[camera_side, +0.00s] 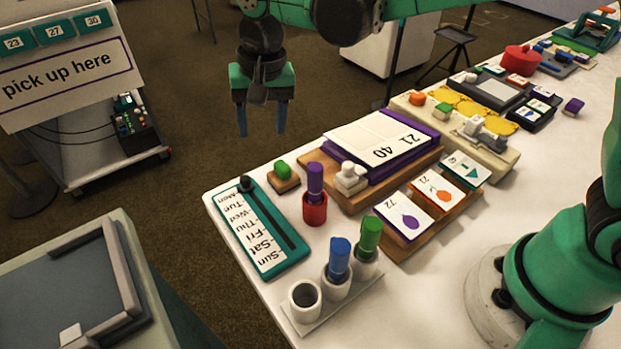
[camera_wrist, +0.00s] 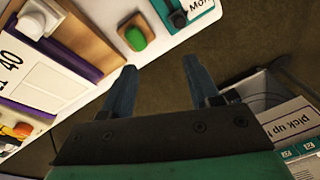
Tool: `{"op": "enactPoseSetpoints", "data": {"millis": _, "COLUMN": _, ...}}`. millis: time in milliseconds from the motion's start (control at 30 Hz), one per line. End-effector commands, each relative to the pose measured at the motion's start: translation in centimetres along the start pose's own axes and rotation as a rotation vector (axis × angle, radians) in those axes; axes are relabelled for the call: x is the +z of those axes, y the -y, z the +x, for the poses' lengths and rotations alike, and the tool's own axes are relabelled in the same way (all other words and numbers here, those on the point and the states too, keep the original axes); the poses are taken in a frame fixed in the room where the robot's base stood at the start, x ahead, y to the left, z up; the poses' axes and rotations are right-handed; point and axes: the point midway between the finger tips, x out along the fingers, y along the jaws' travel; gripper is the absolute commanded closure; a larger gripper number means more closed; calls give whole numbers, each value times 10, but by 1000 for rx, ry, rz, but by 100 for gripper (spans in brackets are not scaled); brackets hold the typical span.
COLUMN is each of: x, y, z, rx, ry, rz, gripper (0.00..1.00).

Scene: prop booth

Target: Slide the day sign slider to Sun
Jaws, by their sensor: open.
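The day sign (camera_side: 262,232) is a teal board with a white strip listing Mon to Sun, lying at the near left corner of the white table. Its black slider knob (camera_side: 246,183) sits at the Mon end of a dark slot. In the wrist view the knob (camera_wrist: 178,18) shows at the top, beside the letters "Mo". My gripper (camera_side: 262,134) is open and empty, in the air beyond the table's far edge, apart from the sign. Its blue fingers also show in the wrist view (camera_wrist: 157,80), with floor between them.
A white holder with blue and green pegs (camera_side: 336,285) stands at the front. A trolley (camera_side: 80,90) stands off the table, left.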

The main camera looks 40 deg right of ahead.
Motion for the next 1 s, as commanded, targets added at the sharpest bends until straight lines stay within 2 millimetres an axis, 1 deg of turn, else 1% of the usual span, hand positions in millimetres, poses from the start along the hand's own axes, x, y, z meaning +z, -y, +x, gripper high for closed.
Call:
{"op": "enactPoseSetpoints", "data": {"millis": 33, "x": 2, "y": 11, "z": 10, "rx": 16, "ry": 21, "rz": 15, "gripper": 45}}
{"op": "enactPoseSetpoints", "data": {"millis": 100, "x": 5, "y": 22, "z": 22, "rx": 37, "ry": 44, "rz": 42, "gripper": 45}}
{"op": "enactPoseSetpoints", "data": {"millis": 267, "x": 10, "y": 33, "z": 37, "rx": 66, "ry": 71, "rz": 77, "gripper": 45}}
{"op": "enactPoseSetpoints", "data": {"millis": 367, "x": 11, "y": 35, "z": 46, "rx": 72, "ry": 76, "rz": 83, "gripper": 45}}
{"op": "enactPoseSetpoints", "data": {"millis": 600, "x": 13, "y": 32, "z": 79, "rx": 70, "ry": 75, "rz": 83, "gripper": 45}}
{"op": "enactPoseSetpoints", "data": {"millis": 700, "x": 14, "y": 31, "z": 89, "rx": 70, "ry": 74, "rz": 82, "gripper": 45}}
{"op": "enactPoseSetpoints", "data": {"millis": 800, "x": 15, "y": 31, "z": 93, "rx": 70, "ry": 74, "rz": 82, "gripper": 45}}
{"op": "enactPoseSetpoints", "data": {"millis": 1000, "x": 15, "y": 31, "z": 94, "rx": 70, "ry": 74, "rz": 82, "gripper": 45}}
